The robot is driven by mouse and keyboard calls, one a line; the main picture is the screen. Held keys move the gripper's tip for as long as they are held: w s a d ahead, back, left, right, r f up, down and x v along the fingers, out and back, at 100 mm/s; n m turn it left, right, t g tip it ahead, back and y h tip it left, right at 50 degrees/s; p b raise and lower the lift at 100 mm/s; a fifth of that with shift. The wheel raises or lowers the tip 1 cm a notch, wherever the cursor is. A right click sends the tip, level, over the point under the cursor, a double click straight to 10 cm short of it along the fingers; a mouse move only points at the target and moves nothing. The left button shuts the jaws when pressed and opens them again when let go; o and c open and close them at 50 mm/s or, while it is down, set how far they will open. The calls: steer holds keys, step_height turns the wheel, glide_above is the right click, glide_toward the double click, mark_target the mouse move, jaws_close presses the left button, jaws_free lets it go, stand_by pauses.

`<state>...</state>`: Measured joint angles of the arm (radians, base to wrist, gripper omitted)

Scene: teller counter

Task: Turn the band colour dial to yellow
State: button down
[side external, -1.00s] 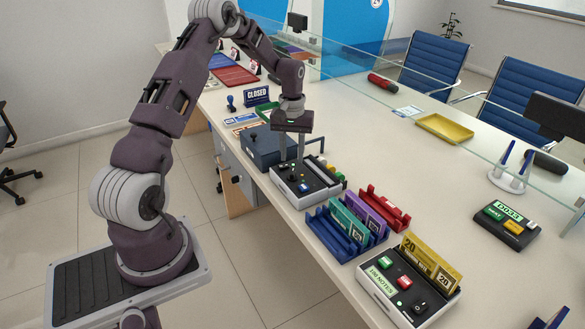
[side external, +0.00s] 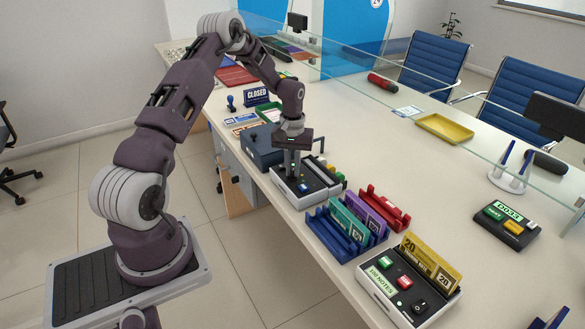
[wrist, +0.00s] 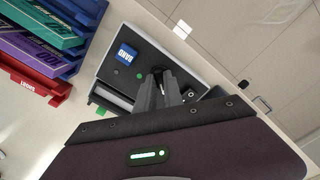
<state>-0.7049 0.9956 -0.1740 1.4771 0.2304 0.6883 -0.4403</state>
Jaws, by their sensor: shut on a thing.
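The banding machine (side external: 282,190) is a light box with a black top, near the counter's front edge. In the wrist view its black top (wrist: 110,72) carries a blue BAND button (wrist: 127,53) and a small green light (wrist: 139,76). My gripper (side external: 291,175) is down at the machine's top. In the wrist view its two grey fingers (wrist: 161,76) are close together, shut on the dark dial beside the green light. The fingers hide most of the dial, so its pointer and selected colour cannot be read.
A dark blue box (side external: 262,150) stands just behind the machine. Blue (side external: 335,240) and red (side external: 388,208) note racks stand to its right. A note counter (side external: 385,290) is at the front right. The counter middle is clear.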

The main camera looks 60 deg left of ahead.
mark_target(293, 172)
steer(key=m, duration=0.4)
steer(key=shift+m, duration=2.9)
steer(key=c, duration=1.5)
jaws_free()
steer(key=shift+o, duration=0.2)
step_height(293, 172, up, 7)
steer(key=shift+r, duration=0.1)
